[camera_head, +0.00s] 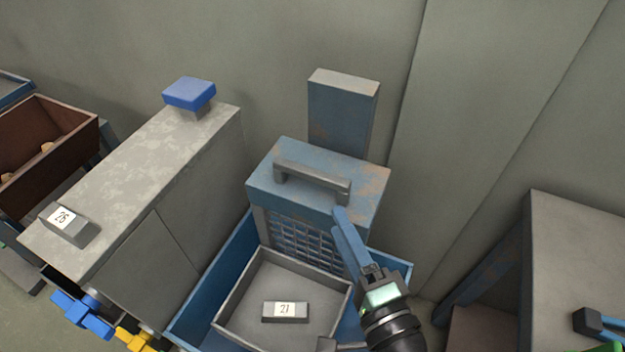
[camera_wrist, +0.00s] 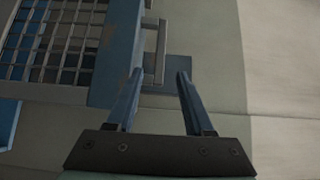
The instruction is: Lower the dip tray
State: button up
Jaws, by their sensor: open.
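A worn blue block (camera_head: 290,195) with a grey bar handle (camera_head: 312,180) on top stands in front of a blue post (camera_head: 343,110). A wire grid (camera_head: 300,240) shows below the block. A grey tray (camera_head: 230,300) with a "21" label sits in front of the grid; I cannot tell which part is the dip tray. My gripper (camera_head: 344,215) is by the block's front right edge, apart from the handle as far as I can tell. In the wrist view, my gripper (camera_wrist: 158,80) is open and empty, with the handle (camera_wrist: 160,52) ahead, near the gap between the fingers.
A blue tub (camera_head: 215,290) surrounds the grey tray. A grey cabinet (camera_head: 140,190) with a blue button (camera_head: 190,93) and a "26" label stands at left. A brown box (camera_head: 40,145) is at far left. A grey bench (camera_head: 580,240) stands at right. The wall is close behind.

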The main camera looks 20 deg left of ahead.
aim_at(313, 180)
jog(key=x, duration=1.2)
jog(key=shift+w+a+p, duration=0.1)
jog(key=shift+a+p, duration=0.25)
jog(key=shift+p, duration=0.05)
jog(key=shift+c, duration=0.3)
grip_shut()
dwell(0.4)
